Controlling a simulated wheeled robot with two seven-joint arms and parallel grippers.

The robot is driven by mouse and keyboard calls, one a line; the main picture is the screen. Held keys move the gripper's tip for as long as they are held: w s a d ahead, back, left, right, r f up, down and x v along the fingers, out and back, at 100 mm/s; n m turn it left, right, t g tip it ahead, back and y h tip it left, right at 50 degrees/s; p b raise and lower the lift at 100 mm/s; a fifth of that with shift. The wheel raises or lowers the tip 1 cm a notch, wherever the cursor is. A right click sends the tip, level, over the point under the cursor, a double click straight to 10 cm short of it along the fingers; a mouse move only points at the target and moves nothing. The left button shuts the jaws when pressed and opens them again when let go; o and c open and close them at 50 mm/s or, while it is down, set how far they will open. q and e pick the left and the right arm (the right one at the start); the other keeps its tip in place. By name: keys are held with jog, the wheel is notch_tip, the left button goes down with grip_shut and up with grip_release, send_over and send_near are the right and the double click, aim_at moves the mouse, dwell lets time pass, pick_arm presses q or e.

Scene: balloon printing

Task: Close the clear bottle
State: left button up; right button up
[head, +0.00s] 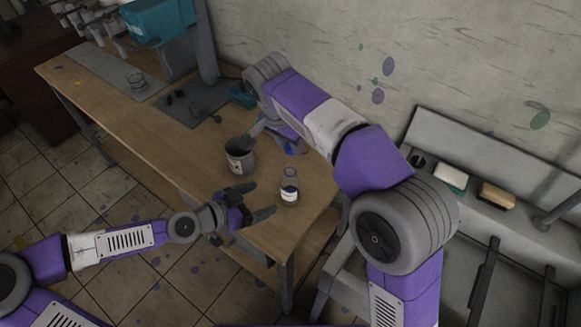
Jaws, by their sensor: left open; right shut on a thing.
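The clear bottle (289,188), with blue and white on its lower part, stands upright near the table's right end. Its neck looks bare, with no cap that I can make out. My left gripper (257,202) is open and empty just left of the bottle, fingers pointing toward it but apart from it. My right gripper (257,131) reaches down beside the rim of a grey cup, behind and left of the bottle. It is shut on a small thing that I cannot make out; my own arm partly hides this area.
The grey cup (240,158) stands on the wooden table (165,135). A blue item (294,147) is partly hidden behind my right wrist. The table's front edge lies under my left gripper.

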aim_at(283, 189)
jog(key=shift+w+a+r, duration=0.1)
jog(key=shift+w+r, duration=0.1)
jog(key=shift+r, duration=0.05)
jog(key=shift+s, duration=0.3)
pick_arm(q)
jog(key=shift+x, duration=5.95)
pick_arm(e)
jog(key=shift+w, duration=0.1)
pick_arm(q)
jog(key=shift+w+r, duration=0.1)
jog(key=shift+r, duration=0.1)
jog(key=c, duration=1.5)
pick_arm(e)
jog(key=shift+f, duration=2.5)
jog(key=shift+f, duration=0.1)
jog(key=shift+f, duration=0.8)
jog(key=shift+f, duration=0.55)
